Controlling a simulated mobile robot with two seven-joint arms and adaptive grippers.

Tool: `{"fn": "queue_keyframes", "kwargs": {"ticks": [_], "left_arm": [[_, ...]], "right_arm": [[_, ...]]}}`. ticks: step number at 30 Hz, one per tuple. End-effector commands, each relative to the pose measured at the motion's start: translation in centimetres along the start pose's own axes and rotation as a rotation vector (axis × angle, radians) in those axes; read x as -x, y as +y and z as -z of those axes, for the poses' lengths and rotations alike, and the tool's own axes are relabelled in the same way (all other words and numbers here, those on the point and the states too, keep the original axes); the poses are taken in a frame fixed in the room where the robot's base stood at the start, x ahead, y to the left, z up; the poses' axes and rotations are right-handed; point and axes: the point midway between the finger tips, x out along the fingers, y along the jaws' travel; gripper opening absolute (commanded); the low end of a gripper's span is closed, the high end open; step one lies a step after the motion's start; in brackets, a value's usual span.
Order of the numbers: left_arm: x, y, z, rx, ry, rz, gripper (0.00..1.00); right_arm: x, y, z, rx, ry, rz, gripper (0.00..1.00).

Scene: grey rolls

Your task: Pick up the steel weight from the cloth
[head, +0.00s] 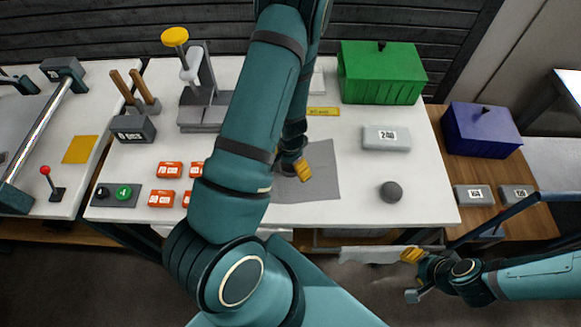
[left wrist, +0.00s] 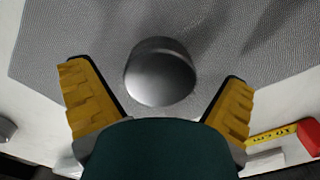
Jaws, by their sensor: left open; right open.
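The steel weight (left wrist: 160,72) is a short shiny cylinder on the grey cloth (left wrist: 60,60) in the left wrist view. My left gripper (left wrist: 157,78) is open, with a yellow finger on each side of the weight and a gap on both sides. In the head view the cloth (head: 325,185) lies on the white table, and my left gripper (head: 294,168) is over it; my left arm and gripper hide the weight there. My right gripper (head: 411,274) is open and empty, off the table's front edge at the right.
A dark round thing (head: 390,192) and a grey labelled block (head: 386,139) lie right of the cloth. A green box (head: 380,75) stands at the back. Several orange boxes (head: 161,198) lie left of my arm. A yellow tape strip (head: 323,111) lies behind the cloth.

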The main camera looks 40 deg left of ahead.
Motion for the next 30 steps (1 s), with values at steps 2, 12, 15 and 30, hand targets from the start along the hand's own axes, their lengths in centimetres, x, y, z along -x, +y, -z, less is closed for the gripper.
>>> {"fn": "queue_keyframes", "kwargs": {"ticks": [2, 12, 15, 30], "left_arm": [[-0.5, 0.0, 0.0, 0.0, 0.0, 0.0, 1.0], [-0.4, 0.0, 0.0, -0.001, 0.001, 0.0, 0.58], [-0.4, 0.0, 0.0, -0.001, 0.0, 0.0, 0.23], [1.4, 0.0, 0.2, -0.003, 0.004, 0.002, 0.19]], "right_arm": [[-0.2, 0.1, 0.0, 0.0, 0.0, -0.001, 0.47], [-0.1, 0.0, 0.0, 0.0, 0.001, 0.0, 0.47], [-0.1, 0.0, 0.0, 0.0, 0.001, 0.0, 0.47], [0.6, -0.2, 0.1, 0.0, 0.001, 0.001, 0.47]]}}
